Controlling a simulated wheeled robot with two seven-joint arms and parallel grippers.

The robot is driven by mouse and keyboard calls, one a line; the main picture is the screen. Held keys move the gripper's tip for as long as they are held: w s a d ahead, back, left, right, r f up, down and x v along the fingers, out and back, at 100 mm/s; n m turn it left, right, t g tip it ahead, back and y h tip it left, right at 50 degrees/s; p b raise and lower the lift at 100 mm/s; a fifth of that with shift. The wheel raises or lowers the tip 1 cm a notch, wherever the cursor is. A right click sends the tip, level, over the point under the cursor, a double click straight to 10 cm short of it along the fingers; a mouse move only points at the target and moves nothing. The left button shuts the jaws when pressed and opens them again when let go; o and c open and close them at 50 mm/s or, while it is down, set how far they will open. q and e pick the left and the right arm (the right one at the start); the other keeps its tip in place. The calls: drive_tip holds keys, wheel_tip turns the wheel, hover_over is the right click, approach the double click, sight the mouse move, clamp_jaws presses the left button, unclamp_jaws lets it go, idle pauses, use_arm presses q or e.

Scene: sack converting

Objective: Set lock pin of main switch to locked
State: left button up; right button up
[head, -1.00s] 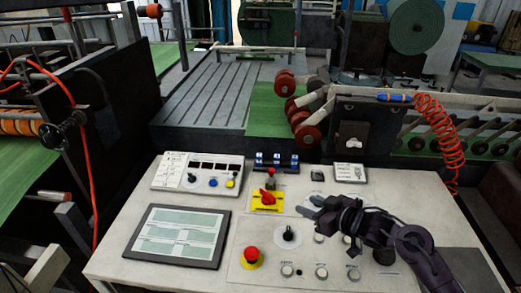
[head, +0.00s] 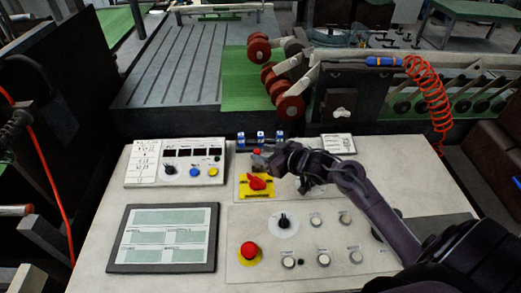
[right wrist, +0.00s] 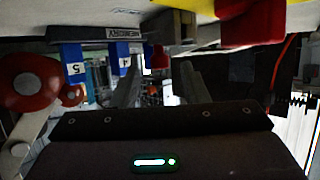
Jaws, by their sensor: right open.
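The main switch (head: 257,183) is a red rotary handle on a yellow plate, on the sloping console. It also shows large at the top right of the right wrist view (right wrist: 252,22). Just behind it in the head view stands a small red-topped part (head: 257,152), likely the lock pin, partly covered by my gripper. In the right wrist view a small red knob (right wrist: 160,58) shows between the fingers, apart from them. My right gripper (head: 262,160) is open and empty, over the area just behind the switch. My left gripper is out of view.
Blue numbered blocks (head: 260,138) stand close behind the gripper. A red emergency button (head: 249,250), a black selector (head: 283,221) and several white buttons lie nearer. A display panel (head: 165,238) and a small control box (head: 176,162) are on the left.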

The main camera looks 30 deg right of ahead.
drive_tip(key=shift+x, duration=0.9)
clamp_jaws()
